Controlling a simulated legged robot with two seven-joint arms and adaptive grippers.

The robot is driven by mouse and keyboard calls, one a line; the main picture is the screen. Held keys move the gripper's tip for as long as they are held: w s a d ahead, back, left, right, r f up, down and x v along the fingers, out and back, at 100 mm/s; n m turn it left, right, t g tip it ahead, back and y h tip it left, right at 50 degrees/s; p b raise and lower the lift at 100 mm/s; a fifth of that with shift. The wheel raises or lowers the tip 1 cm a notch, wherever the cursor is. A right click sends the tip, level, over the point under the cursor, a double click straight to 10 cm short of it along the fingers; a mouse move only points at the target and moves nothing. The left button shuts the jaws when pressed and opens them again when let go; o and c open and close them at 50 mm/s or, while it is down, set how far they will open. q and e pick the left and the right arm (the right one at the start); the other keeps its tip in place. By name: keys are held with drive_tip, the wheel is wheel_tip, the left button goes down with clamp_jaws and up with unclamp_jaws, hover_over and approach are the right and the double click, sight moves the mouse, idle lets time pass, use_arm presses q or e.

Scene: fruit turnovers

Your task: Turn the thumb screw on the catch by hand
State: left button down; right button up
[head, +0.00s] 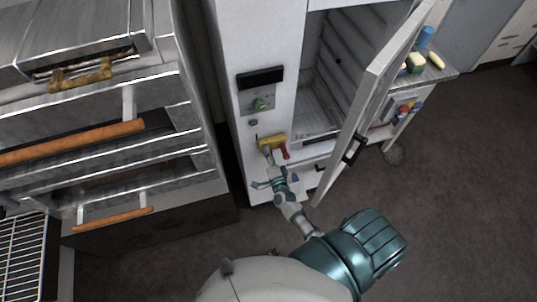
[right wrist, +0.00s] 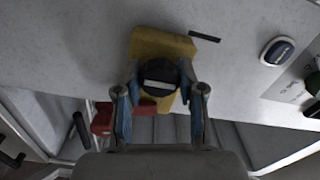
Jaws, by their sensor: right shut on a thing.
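The yellow catch (head: 272,141) is on the front of the white cabinet, below the control panel, and a red lever (head: 285,153) sticks out at its right. In the right wrist view the yellow catch plate (right wrist: 160,45) lies behind a dark round thumb screw (right wrist: 160,74) with a pale bar across its face. My right gripper (head: 267,151) reaches up to the catch from below. In the right wrist view its fingers (right wrist: 160,84) stand on both sides of the thumb screw and are shut on it. The screw is hidden in the head view. My left gripper is out of view.
The cabinet door (head: 372,95) stands open to the right of my right arm. A stack of ovens with orange handles (head: 75,143) stands at the left. A small side table (head: 436,72) holds colored items beyond the door. The dark floor at the lower right is clear.

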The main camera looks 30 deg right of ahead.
drive_tip(key=shift+a+f, duration=0.1)
drive_tip(key=shift+f, duration=0.05)
idle(0.4)
drive_tip(key=o, duration=1.1)
drive_tip(key=shift+o, duration=0.2)
drive_tip(key=v, duration=1.2)
drive_tip(key=shift+s, duration=0.1)
drive_tip(key=s+a+f+n+g+y, duration=0.2)
drive_tip(key=s+f+n, duration=0.1)
drive_tip(key=f, duration=0.5)
drive_tip(key=s+a+f+n+g+y, duration=0.1)
drive_tip(key=s+a+f+n+g, duration=0.2)
drive_tip(key=f, duration=0.5)
drive_tip(key=s+a+f+n+g+y, duration=0.1)
drive_tip(key=s+f+n+g+y, duration=0.2)
drive_tip(key=f, duration=0.5)
drive_tip(key=s+d+f+n+g, duration=0.1)
drive_tip(key=s+f+n+g, duration=0.1)
drive_tip(key=s+f, duration=0.3)
drive_tip(key=s+d+f+n+g+h, duration=0.1)
drive_tip(key=s+f+n+g, duration=0.2)
drive_tip(key=s, duration=0.9)
drive_tip(key=s+d+f+n+g, duration=0.1)
drive_tip(key=s+f+n+g, duration=0.2)
drive_tip(key=s+f+n, duration=0.3)
wheel_tip(320, 180, down, 3)
drive_tip(key=s, duration=0.3)
drive_tip(key=shift+r+h, duration=0.2)
drive_tip(key=shift+h, duration=0.1)
